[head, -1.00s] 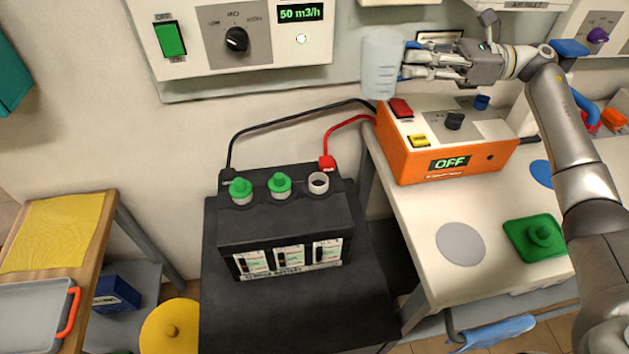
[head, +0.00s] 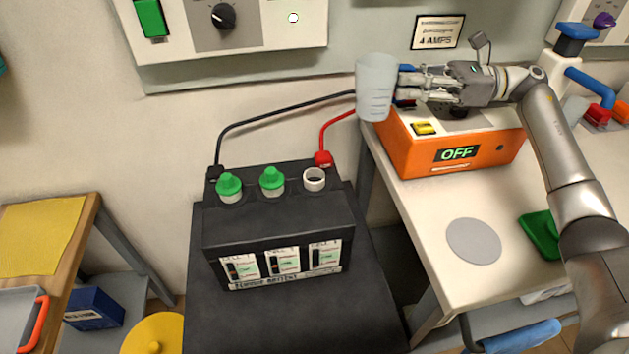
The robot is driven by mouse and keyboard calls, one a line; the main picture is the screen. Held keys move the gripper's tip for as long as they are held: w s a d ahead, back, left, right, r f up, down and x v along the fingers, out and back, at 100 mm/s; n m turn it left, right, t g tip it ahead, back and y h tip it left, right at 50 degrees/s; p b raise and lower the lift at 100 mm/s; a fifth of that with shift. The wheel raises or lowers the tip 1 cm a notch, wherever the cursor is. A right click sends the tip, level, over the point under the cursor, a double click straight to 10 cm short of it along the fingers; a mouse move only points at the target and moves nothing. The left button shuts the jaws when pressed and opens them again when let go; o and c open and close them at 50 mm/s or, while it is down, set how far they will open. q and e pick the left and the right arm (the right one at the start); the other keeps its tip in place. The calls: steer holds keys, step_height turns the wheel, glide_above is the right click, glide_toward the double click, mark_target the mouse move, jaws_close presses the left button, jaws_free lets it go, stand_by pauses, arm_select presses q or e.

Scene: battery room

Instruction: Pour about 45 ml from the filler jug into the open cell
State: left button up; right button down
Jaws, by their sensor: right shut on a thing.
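The filler jug (head: 375,88) is a translucent pale cup with graduation marks, held upright at upper centre. My right gripper (head: 408,86) is shut on its right side and holds it in the air, by the left end of the orange charger. The black battery (head: 278,222) stands on a dark stand at the centre. Its open cell (head: 314,179) is the white-rimmed port at the right of its top, below and left of the jug. Two green caps (head: 229,186) (head: 272,181) cover the other cells. The jug's contents cannot be made out. My left gripper is not in view.
The orange charger (head: 450,143), reading OFF, sits on the right bench (head: 432,207) beside a grey disc (head: 473,241). A red cable (head: 334,132) and a black cable (head: 270,116) run to the battery. A wooden table (head: 85,222) stands at left.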

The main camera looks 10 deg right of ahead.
stand_by(0.3)
steer(key=shift+s+f, duration=0.1)
steer(key=shift+a+f, duration=0.1)
steer(key=shift+f, duration=0.05)
steer(key=shift+a+f+g+h+p, duration=0.15)
steer(key=shift+f+g+h+p, duration=0.2)
steer(key=shift+p, duration=0.45)
steer(key=shift+a+f+n+h+p, duration=0.2)
steer(key=shift+f+n+h+p, duration=0.1)
steer(key=shift+p, duration=0.1)
steer(key=a+f+g+h+p, duration=0.1)
steer(key=a+f+h+p, duration=0.6)
steer(key=p, duration=1.4)
steer(key=shift+w+a+f+n+h, duration=0.2)
steer(key=shift+f+n+h, duration=0.35)
steer(key=shift+h, duration=1)
steer(key=shift+a+f+h+p, duration=0.1)
steer(key=shift+a+h+p, duration=0.25)
steer(key=shift+p, duration=0.75)
